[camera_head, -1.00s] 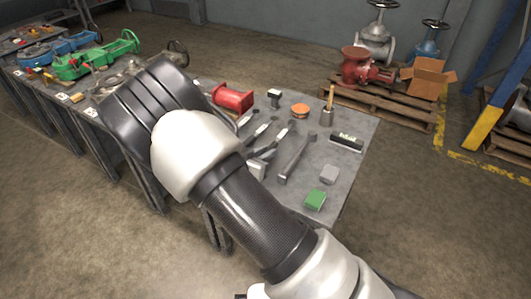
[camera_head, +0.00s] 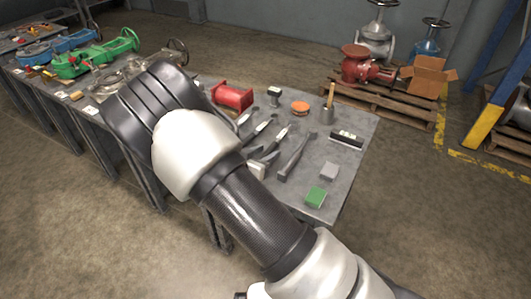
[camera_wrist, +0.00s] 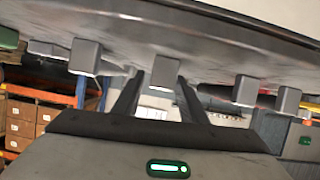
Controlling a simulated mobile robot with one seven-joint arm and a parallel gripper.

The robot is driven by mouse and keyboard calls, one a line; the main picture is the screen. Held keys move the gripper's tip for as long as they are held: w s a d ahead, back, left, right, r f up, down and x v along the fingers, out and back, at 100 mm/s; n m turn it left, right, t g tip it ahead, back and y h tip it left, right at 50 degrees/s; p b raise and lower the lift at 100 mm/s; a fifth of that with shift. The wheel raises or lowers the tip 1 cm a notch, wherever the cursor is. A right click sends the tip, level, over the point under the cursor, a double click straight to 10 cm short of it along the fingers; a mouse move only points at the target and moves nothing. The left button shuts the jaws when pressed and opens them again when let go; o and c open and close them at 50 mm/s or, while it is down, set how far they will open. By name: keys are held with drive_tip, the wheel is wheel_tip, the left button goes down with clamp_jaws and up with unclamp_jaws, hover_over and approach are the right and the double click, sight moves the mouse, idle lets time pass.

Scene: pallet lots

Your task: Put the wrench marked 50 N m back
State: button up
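Several grey wrenches lie side by side on the grey table (camera_head: 345,178) in the head view. The longest wrench (camera_head: 294,158) is on the right of the row, with shorter wrenches (camera_head: 262,128) to its left. No 50 N m marking is readable. My arm covers part of the row, and my gripper is hidden in the head view. In the wrist view my gripper (camera_wrist: 159,80) has its two dark fingers apart. A grey block-like end (camera_wrist: 165,70) shows between and beyond the fingertips; I see no contact. Similar grey ends show either side.
Pallets (camera_head: 385,108) stand behind.

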drive_tip(key=shift+s+a, duration=0.1)
drive_tip(key=p+v, duration=0.4)
drive_tip(key=v, duration=1.3)
drive_tip(key=w+a+r+n+y, duration=0.1)
drive_tip(key=w+a+r+y, duration=0.1)
drive_tip(key=w+r+y, duration=0.4)
drive_tip(key=w+a+r+n+y, duration=0.1)
drive_tip(key=a+r+y, duration=0.15)
drive_tip(key=r, duration=0.55)
drive_tip(key=s+d+r+n+g+y, duration=0.3)
drive_tip(key=s+d+r+y, duration=0.1)
drive_tip(key=s+d+r, duration=0.6)
drive_tip(key=s+d+r+n+g+h, duration=0.15)
drive_tip(key=s+d+h, duration=0.35)
drive_tip(key=s+d, duration=0.95)
wheel_tip(320, 180, up, 20)
drive_tip(key=p, duration=2)
drive_tip(key=shift+a+g+p, duration=0.25)
drive_tip(key=shift+g+p, duration=0.1)
drive_tip(key=shift+g, duration=0.1)
